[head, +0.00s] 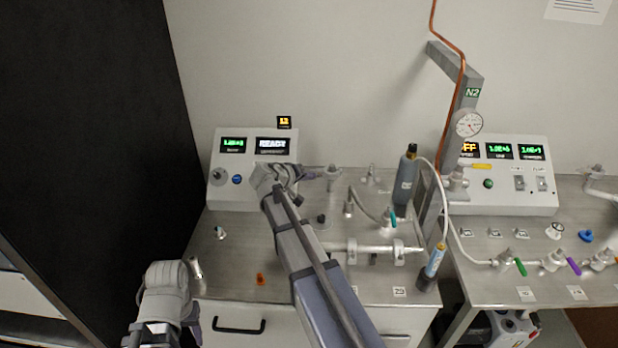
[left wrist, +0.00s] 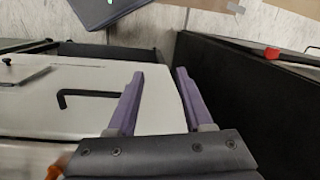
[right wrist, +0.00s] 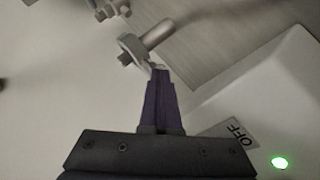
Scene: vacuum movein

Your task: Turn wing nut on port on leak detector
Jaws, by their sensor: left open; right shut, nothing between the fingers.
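The leak detector (head: 225,165) is a light box with green and white displays, one reading READY, at the left of the bench. A metal port with a clamp (head: 332,172) sticks out at its right side. In the right wrist view the clamp (right wrist: 130,46) shows a ring with a rod-like piece, just beyond my fingertips; the wing nut's exact shape is hard to make out. My right gripper (head: 308,174) is shut and empty, its tips at or very near the clamp; I cannot tell whether they touch. My left gripper (left wrist: 158,72) is open and empty, low before the cabinet front.
A gauge box (head: 515,175) stands at the right, with an N2 post and dial gauge (head: 469,124) beside it. A black panel (head: 85,110) bounds the left.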

